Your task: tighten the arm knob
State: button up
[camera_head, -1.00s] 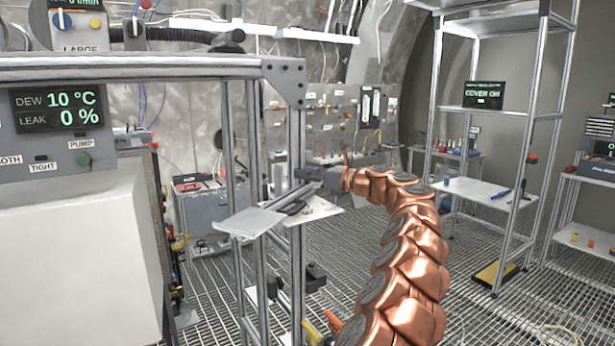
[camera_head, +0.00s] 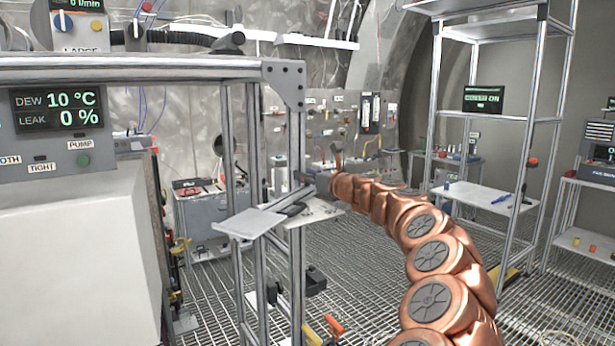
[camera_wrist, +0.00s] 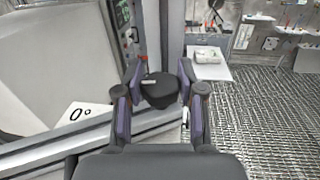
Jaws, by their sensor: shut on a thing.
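In the wrist view the arm knob, a black lobed knob with a pale pointer bar (camera_wrist: 160,90), sits between the two purple-and-grey fingers of my gripper (camera_wrist: 160,103). The fingers are shut on its sides. Below it runs a pale metal bar, with a white plate marked 0° (camera_wrist: 80,116) to the left. In the head view my gripper (camera_head: 312,182) is at the upright metal frame, at the end of my copper arm. The knob cannot be made out there.
A metal frame post (camera_head: 296,235) stands close beside my gripper. A small grey plate (camera_head: 250,222) juts out to the left. A large white cabinet (camera_head: 75,250) fills the left side. A shelf rack (camera_head: 490,195) stands at the right. Grated floor lies open between.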

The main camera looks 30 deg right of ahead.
jog(key=shift+m+h, duration=0.8)
jog(key=shift+h, duration=0.5)
jog(key=o, duration=1.2)
jog(key=shift+c, duration=0.2)
jog(key=shift+s, duration=0.15)
jog(key=shift+s+a, duration=0.15)
jog(key=shift+s, duration=5.7)
